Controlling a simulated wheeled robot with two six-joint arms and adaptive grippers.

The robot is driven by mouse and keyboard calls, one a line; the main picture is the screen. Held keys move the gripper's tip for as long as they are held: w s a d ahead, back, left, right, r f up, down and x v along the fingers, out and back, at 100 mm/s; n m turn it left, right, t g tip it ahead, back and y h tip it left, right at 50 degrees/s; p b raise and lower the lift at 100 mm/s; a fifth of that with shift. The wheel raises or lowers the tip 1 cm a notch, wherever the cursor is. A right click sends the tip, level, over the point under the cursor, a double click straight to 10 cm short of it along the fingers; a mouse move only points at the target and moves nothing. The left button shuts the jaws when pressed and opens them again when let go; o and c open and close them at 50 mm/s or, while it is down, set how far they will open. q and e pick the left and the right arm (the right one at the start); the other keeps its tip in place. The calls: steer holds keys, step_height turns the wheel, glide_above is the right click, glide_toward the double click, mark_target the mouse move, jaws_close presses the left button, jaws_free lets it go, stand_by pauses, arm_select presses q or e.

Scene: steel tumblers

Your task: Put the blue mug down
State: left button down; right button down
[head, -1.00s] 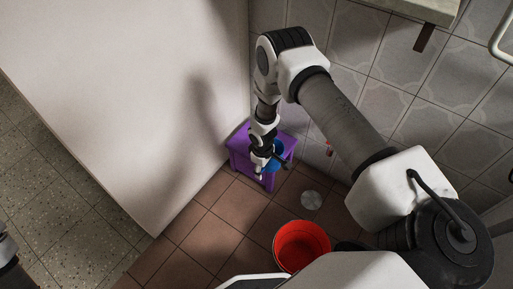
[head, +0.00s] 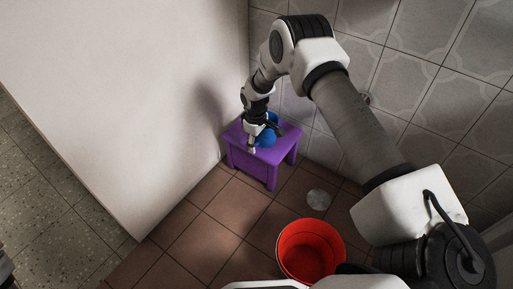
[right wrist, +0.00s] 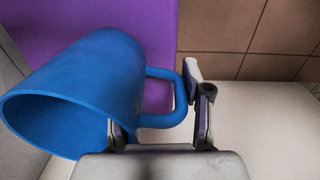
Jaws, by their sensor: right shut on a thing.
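The blue mug (head: 266,139) shows over the top of the purple stool (head: 238,136) in the corner, partly covered by my right gripper (head: 265,140). In the right wrist view the mug (right wrist: 85,85) lies to the left, its open mouth toward the lower left and its handle (right wrist: 160,119) to the right. My right gripper is shut on the handle, with one finger beyond it and the other partly hidden by the mug. The purple stool top (right wrist: 215,20) is behind the mug. I cannot tell whether the mug's base touches it.
A plain white wall (head: 140,100) is close on the left and a grey tiled wall (head: 425,90) is behind.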

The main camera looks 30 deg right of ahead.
steer(key=shift+r, duration=0.15)
steer(key=shift+f, duration=0.2)
steer(key=c, duration=0.5)
jaws_free()
steer(key=shift+r, duration=0.15)
